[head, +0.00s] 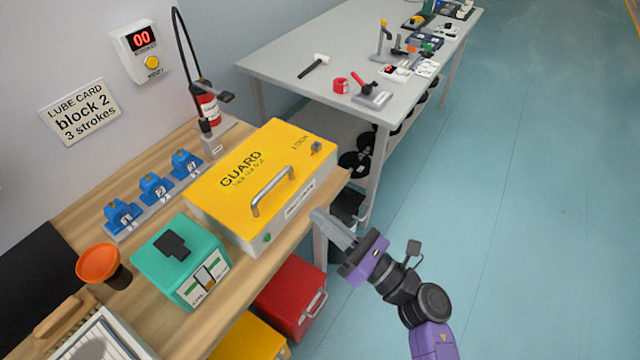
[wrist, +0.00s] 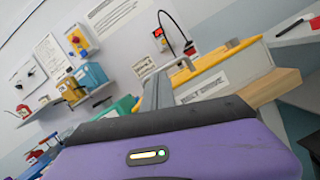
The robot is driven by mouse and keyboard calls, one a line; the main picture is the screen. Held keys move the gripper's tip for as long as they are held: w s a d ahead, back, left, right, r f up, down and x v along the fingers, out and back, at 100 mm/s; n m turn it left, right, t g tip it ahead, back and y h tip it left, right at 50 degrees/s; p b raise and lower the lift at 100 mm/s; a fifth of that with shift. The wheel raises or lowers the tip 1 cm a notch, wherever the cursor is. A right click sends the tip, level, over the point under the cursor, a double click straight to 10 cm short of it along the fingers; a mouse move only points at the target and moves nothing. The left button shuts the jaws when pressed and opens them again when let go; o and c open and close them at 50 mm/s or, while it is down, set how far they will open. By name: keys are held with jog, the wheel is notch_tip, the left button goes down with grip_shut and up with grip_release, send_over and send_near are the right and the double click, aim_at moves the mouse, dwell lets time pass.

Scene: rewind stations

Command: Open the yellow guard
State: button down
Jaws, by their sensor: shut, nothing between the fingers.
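The yellow guard (head: 265,168) is a box lid with a grey bar handle (head: 272,190), lying closed on a white base on the wooden bench. A small latch or knob (head: 316,147) sits at its far right corner, and a green button (head: 267,238) is on the base's front. The guard's edge also shows in the wrist view (wrist: 215,62). My gripper (head: 325,222) is shut and empty, in front of the guard's right front side and apart from it. In the wrist view its fingers (wrist: 157,90) point toward the bench.
A teal box (head: 181,262), an orange funnel (head: 98,262) and blue blocks (head: 157,187) stand left of the guard. A red drawer (head: 290,298) is below the bench. A grey table (head: 300,45) with tools stands behind. The floor at right is clear.

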jog(key=w+a+n+g+p, duration=0.2)
jog(key=w+a+n, duration=0.2)
jog(key=a, duration=0.4)
jog(key=shift+w+a+f+n+y, duration=0.3)
jog(key=shift+w+f+n+y, duration=0.1)
jog(key=shift+n, duration=0.2)
jog(key=shift+r, duration=0.1)
